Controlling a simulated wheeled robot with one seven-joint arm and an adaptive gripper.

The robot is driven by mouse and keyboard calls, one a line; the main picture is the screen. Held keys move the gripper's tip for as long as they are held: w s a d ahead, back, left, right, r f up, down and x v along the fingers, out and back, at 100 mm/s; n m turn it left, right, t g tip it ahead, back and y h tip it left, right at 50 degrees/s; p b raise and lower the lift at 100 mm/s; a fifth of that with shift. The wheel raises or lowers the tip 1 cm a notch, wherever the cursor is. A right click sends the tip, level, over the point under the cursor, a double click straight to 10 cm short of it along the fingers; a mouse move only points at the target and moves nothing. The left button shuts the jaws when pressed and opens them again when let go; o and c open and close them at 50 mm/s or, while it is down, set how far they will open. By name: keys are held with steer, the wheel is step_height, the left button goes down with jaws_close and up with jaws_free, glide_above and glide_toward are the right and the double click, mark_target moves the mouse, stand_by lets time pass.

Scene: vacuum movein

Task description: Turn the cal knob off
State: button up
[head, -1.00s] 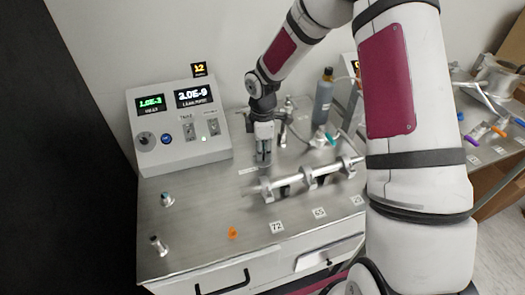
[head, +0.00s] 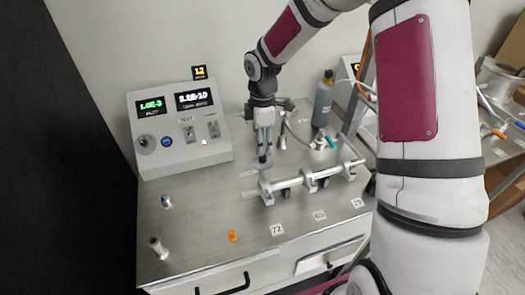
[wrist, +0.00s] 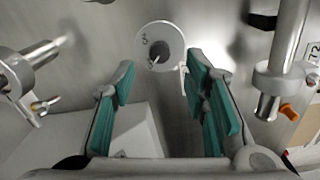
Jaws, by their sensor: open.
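In the wrist view, a grey knob (wrist: 160,56) with a pale pointer line sits on a round white dial plate (wrist: 146,36) with small markings. It looks like the cal knob, but I cannot read a name on it. My gripper (wrist: 160,78) is open with teal finger pads, and the knob shows between and beyond its fingertips, with no clear contact. In the head view my gripper (head: 264,158) points down over the steel bench top, behind the clamped tube. I cannot make out the dial there.
A control box (head: 185,150) with two displays, a knob and switches stands at the back left. A metal tube (head: 315,178) in clamps lies in front of my gripper. A dark bottle (head: 322,100) stands behind. The bench's front left holds small fittings and an orange piece (head: 233,236).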

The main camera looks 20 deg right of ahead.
step_height(320, 180, up, 7)
steer(key=shift+f, duration=0.15)
stand_by(0.4)
steer(key=s+r+m+t+h, duration=0.2)
steer(key=s+r+m, duration=0.5)
steer(key=s+r, duration=0.6)
steer(key=s+r+m+t+y, duration=0.1)
steer(key=s+r+m, duration=0.1)
steer(key=s+m, duration=0.2)
steer(key=s+r+m+t+y, duration=0.1)
steer(key=s+m, duration=0.4)
steer(key=s, duration=0.6)
step_height(320, 180, up, 3)
steer(key=shift+f+t, duration=0.15)
steer(key=shift+t, duration=0.55)
